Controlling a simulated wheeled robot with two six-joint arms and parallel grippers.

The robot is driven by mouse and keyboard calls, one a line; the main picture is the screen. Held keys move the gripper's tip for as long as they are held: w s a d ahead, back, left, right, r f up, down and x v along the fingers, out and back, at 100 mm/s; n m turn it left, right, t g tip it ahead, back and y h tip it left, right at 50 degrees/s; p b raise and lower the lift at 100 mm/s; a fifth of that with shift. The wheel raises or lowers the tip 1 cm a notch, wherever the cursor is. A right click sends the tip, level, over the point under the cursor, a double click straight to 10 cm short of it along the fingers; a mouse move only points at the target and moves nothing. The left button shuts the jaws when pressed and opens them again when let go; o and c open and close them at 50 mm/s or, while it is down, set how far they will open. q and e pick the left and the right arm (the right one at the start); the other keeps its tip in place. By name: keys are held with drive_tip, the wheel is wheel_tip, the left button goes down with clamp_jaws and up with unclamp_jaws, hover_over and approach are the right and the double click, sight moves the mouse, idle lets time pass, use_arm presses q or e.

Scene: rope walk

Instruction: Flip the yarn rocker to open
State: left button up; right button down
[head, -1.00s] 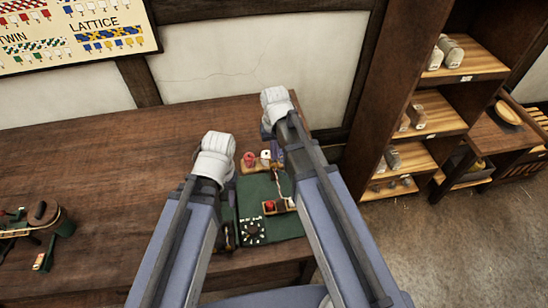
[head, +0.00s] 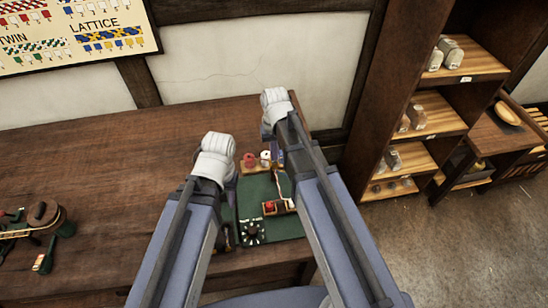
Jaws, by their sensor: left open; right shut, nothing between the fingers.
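A dark green board (head: 258,188) lies on the wooden table between my two arms. On it sits a small wooden box (head: 282,208) with a red part at its left. A pale and reddish cord runs from the back of the board toward the box. A black round dial (head: 252,232) with pale marks sits nearer the front. I cannot tell which small part is the yarn rocker, or its position. My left gripper (head: 231,193) points down at the board's left edge, open, its fingers mostly hidden. My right gripper (head: 279,156) is shut and empty near the board's back right.
A red spool (head: 249,160) and a white spool (head: 265,156) stand behind the board. A tool with a green base (head: 64,228) sits at the table's far left. The table (head: 120,170) between is clear. A shelf unit (head: 425,113) stands at the right.

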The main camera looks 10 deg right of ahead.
sight(274, 163)
drive_tip(key=shift+f+b, duration=1.05)
idle(0.7)
drive_tip(key=shift+r, duration=0.2)
wheel_tip(274, 163, up, 8)
drive_tip(key=p, duration=0.8)
drive_tip(key=shift+f, duration=0.15)
drive_tip(key=s+a+f+n+b, duration=0.2)
drive_tip(key=s, duration=0.5)
drive_tip(key=s+a+f+n+h+b, duration=0.1)
drive_tip(key=s+a+f+b, duration=0.1)
drive_tip(key=s, duration=0.5)
drive_tip(key=shift+a+f+n, duration=0.2)
drive_tip(key=shift+a+n, duration=0.2)
drive_tip(key=shift+a, duration=0.35)
